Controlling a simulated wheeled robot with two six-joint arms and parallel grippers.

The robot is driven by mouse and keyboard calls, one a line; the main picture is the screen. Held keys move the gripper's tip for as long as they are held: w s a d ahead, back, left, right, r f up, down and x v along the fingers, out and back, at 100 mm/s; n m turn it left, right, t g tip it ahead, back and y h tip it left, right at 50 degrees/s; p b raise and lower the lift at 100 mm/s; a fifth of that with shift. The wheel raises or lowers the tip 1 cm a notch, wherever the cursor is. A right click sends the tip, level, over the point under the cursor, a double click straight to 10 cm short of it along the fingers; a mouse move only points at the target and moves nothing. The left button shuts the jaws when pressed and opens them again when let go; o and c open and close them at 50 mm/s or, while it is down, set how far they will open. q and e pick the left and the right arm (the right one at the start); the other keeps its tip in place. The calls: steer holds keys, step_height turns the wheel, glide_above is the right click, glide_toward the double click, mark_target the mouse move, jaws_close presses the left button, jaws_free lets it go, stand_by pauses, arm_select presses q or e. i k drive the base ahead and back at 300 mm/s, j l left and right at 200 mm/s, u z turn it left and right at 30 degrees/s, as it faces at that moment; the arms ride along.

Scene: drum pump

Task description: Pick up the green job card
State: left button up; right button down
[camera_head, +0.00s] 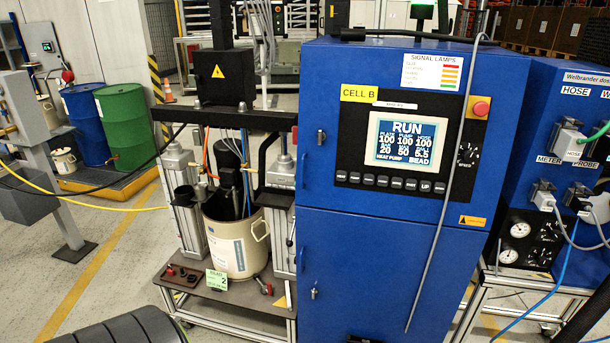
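The green job card (217,279) is a small light-green card with dark print and a large "2". It stands at the front of the pump's dark base plate (240,298), before the beige drum (232,246). Nothing covers its face, and I cannot tell whether it leans or is clipped. Neither of my grippers shows in the head view.
The tall blue cabinet (392,262) with a lit screen stands to the right of the pump. A red-tipped valve (266,288) lies right of the card. Hoses and cables hang at the right. A yellow hose (90,207) crosses at the left.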

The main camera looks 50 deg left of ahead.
mark_target(219, 280)
steer(key=u, duration=2.2)
steer(key=i+j+z, duration=0.1)
steer(key=z, duration=0.35)
steer(key=i+j+z, duration=0.1)
steer(key=z, duration=0.35)
steer(key=j+z, duration=0.2)
steer(key=z, duration=0.3)
steer(key=i+j, duration=0.05)
